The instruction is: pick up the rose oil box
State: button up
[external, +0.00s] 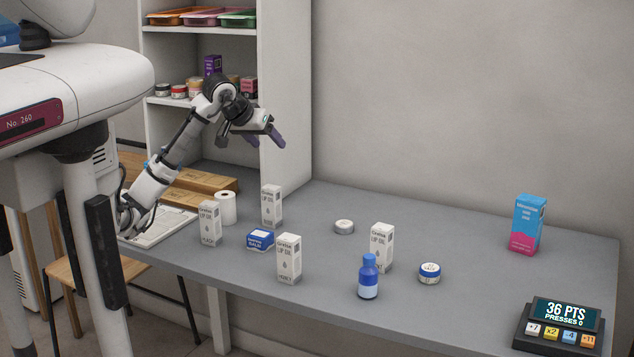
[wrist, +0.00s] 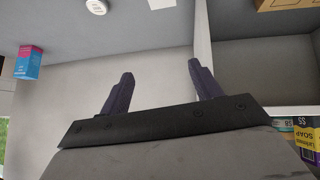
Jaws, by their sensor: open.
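Several white lip oil boxes stand upright on the grey counter (external: 500,275) in the external view: one at the left (external: 209,224), one behind it (external: 271,207), one at the front (external: 289,260) and one further right (external: 382,248). Their small flavour words are too blurred to tell which one is the rose oil box. My gripper (external: 269,142) is open and empty, raised above the back left of the counter, apart from all the boxes. In the wrist view its two dark fingers (wrist: 160,72) are spread with nothing between them.
Among the boxes are a blue balm box (external: 260,240), a white roll (external: 226,208), a blue bottle (external: 368,278) and small round tins (external: 344,227) (external: 429,273). A blue-pink box (external: 527,225) and a points display (external: 560,325) stand right. Shelves (external: 200,100) rise behind my arm.

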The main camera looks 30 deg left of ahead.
aim_at(271, 202)
notch_tip(271, 202, down, 12)
jog(key=g+y, duration=0.2)
jog(key=g, duration=0.1)
jog(key=shift+a+g, duration=0.15)
jog(key=shift+g, duration=0.25)
jog(key=shift+d+p+x, duration=0.15)
jog(key=shift+p+x, duration=0.45)
jog(key=shift+x, duration=0.9)
jog(key=shift+d+p+x, duration=0.1)
jog(key=shift+p+x, duration=0.5)
jog(key=shift+x, duration=0.9)
jog(key=shift+s, duration=0.15)
jog(key=c, duration=1)
